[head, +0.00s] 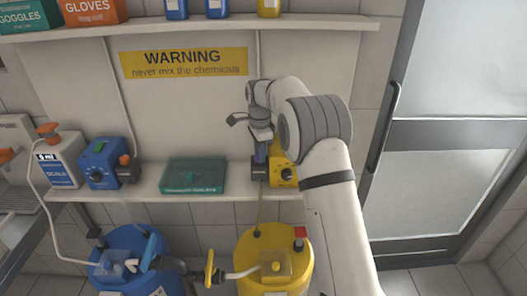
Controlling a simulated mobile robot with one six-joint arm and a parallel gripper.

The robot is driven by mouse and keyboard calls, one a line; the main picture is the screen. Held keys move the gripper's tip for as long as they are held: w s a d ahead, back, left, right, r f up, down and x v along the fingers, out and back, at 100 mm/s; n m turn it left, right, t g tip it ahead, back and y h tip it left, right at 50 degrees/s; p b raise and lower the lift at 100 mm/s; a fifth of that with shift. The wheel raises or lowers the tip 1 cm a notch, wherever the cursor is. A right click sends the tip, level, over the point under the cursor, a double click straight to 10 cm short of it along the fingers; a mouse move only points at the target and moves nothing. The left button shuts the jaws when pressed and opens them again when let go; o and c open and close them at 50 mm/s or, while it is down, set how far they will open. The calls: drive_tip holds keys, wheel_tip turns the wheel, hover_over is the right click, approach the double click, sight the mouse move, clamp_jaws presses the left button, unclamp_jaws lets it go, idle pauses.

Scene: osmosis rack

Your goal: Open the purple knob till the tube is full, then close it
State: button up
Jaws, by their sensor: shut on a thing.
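My gripper (260,138) is in front of the wall at the right end of the lower shelf, pointing down. It is shut on a small purple piece, which looks like the purple knob (260,153). The knob sits above a dark block (259,171) at the left side of a yellow device (277,155) with a black dial. My arm hides part of the yellow device. The tube and its fill level cannot be made out.
A blue device (99,167) with an orange knob and a white scale bottle (56,160) stand left on the lower shelf (145,193). A teal box (193,176) lies mid-shelf. Blue (137,238) and yellow (262,240) drums stand below. A door (450,130) is at right.

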drive_tip(key=shift+a+r, duration=0.15)
drive_tip(key=shift+r, duration=0.05)
idle(0.3)
drive_tip(key=o, duration=0.7)
drive_tip(key=shift+f, duration=0.1)
wheel_tip(320, 180, up, 8)
drive_tip(key=shift+f+b, duration=0.1)
drive_tip(key=shift+b, duration=0.4)
